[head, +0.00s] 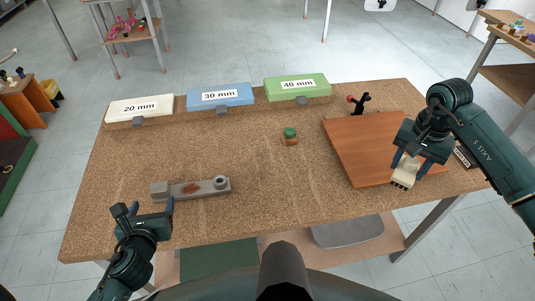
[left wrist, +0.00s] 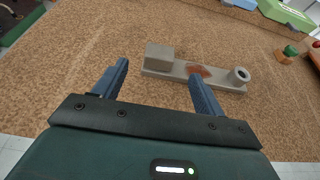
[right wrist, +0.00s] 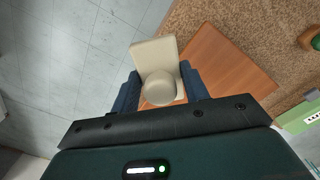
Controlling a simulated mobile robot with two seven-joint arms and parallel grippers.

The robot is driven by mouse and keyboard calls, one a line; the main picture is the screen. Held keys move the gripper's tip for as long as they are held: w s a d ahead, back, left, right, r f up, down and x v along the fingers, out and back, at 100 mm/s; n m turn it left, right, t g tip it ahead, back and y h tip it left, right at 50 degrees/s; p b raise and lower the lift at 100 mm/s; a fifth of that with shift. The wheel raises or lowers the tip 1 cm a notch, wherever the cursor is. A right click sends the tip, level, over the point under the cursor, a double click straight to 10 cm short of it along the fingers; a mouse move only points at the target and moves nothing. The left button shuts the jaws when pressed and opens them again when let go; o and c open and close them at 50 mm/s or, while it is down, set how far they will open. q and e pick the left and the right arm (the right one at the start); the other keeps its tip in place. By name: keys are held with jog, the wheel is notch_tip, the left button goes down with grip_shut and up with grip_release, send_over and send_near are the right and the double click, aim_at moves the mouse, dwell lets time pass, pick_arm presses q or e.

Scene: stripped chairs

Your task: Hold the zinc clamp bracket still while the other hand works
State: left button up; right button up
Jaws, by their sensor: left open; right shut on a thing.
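The zinc clamp bracket (head: 205,188) is a flat grey bar with a block at its left end and a round boss at its right end. A reddish-brown patch marks its middle. It lies on the cork-topped bench near the front left, and also shows in the left wrist view (left wrist: 174,69). My left gripper (head: 145,208) is open and empty at the bench's front edge, just short of the bracket and apart from it. My right gripper (head: 408,160) is shut on a cream block-like tool (head: 404,174) with a rounded knob, above the wooden board's right side.
The brown board (head: 358,151) lies at the right, with a black red-tipped fixture (head: 360,102) behind it. White (head: 140,107), blue (head: 221,95) and green (head: 298,87) labelled blocks line the back.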

aim_at(160, 185)
pick_arm(q)
jog(key=x, duration=1)
jog(key=shift+w+a+f+b, duration=0.1)
jog(key=shift+w+f+b, duration=0.1)
jog(key=shift+w+b, duration=0.2)
jog(key=shift+s, duration=0.1)
jog(key=c, duration=1.2)
